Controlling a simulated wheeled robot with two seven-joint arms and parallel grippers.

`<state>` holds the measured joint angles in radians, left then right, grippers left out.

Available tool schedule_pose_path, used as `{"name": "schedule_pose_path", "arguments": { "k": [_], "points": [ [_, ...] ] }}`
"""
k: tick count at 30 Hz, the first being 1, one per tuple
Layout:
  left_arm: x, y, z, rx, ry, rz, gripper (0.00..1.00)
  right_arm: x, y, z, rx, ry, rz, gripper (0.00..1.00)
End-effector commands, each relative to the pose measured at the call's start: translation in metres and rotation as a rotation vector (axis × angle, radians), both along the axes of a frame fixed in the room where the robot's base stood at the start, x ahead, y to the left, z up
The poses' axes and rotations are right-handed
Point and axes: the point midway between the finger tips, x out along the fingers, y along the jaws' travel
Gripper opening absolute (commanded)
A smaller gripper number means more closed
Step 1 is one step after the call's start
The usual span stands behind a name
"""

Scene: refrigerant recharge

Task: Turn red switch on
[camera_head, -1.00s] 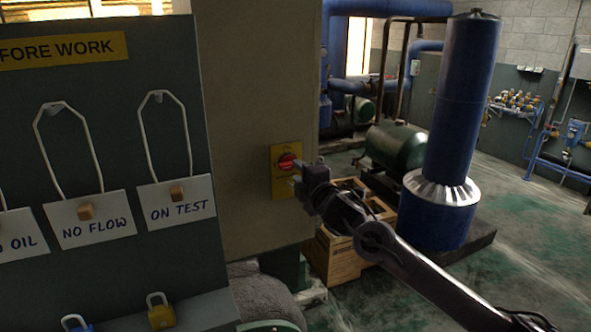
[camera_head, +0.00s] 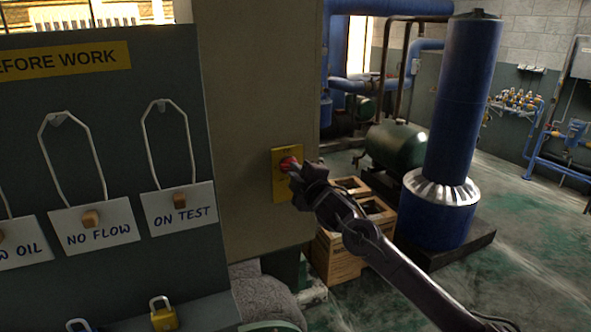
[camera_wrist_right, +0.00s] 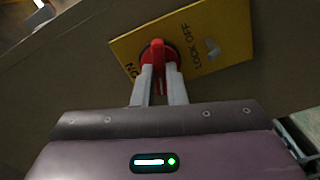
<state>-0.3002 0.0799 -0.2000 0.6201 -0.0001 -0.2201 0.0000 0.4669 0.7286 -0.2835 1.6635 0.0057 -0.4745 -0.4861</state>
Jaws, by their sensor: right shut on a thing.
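The red switch (camera_head: 288,163) is a rotary knob on a yellow plate (camera_head: 279,189), mounted on the side of a beige cabinet. It also shows in the right wrist view (camera_wrist_right: 158,52), where the plate (camera_wrist_right: 215,45) carries the words "ON" and "LOCK OFF". My right gripper (camera_head: 296,174) is at the switch, its pale fingers (camera_wrist_right: 158,78) shut on the red handle. The fingers cover part of the handle. My left gripper is not in view.
A dark board with hanging tags (camera_head: 95,225) and padlocks (camera_head: 163,312) stands at the left. Wooden crates (camera_head: 338,255), a green tank (camera_head: 397,147) and a tall blue cylinder (camera_head: 460,100) stand behind my right arm. Green floor is open at the right.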

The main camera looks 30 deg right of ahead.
Motion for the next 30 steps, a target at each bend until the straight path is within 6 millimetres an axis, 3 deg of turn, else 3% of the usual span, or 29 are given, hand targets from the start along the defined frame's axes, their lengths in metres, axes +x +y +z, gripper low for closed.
{"name": "schedule_pose_path", "arguments": {
  "k": [16,30],
  "points": [
    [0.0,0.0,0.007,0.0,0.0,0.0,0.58,0.0,0.001,-0.004,0.112,0.003,0.002,0.0],
    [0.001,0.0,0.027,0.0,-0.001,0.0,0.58,0.0,0.001,-0.006,0.457,-0.013,-0.001,0.0]
  ]
}}
